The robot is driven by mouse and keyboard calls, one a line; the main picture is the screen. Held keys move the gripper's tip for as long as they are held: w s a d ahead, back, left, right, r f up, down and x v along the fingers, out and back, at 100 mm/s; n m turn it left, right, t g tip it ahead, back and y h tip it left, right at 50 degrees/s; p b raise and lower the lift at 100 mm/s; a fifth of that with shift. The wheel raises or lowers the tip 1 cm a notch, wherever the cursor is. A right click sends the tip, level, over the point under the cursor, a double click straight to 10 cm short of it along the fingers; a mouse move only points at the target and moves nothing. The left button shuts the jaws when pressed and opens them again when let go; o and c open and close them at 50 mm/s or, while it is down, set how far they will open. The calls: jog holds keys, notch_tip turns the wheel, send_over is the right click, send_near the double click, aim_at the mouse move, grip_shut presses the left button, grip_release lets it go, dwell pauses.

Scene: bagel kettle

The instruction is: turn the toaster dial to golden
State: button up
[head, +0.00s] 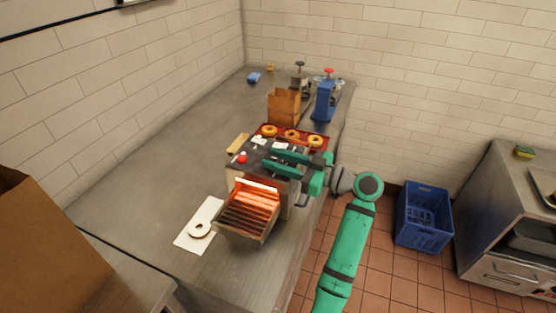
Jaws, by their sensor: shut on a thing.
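The toaster (233,180) stands on the steel counter, with orange-glowing elements and a slatted tray at its front. My green gripper (268,160) reaches in from the right over the toaster's top. Its fingers are shut on a small part there, which looks like the toaster dial. The fingers hide the dial, so its mark and setting cannot be read. A red knob or button (242,157) shows on the toaster's top left corner, apart from the fingers.
A half bagel lies on a white board (184,239) left of the toaster. Behind are a red tray (301,148) with several bagels, a paper bag (283,106) and a blue device (324,102). The counter's left side is clear. A blue crate (424,216) sits on the floor.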

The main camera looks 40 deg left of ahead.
jog(key=shift+f, duration=0.1)
jog(key=o, duration=1)
jog(key=shift+o, duration=0.2)
jog(key=shift+d, duration=0.1)
jog(key=w+d, duration=0.2)
jog(key=d, duration=0.8)
jog(key=shift+d, duration=0.25)
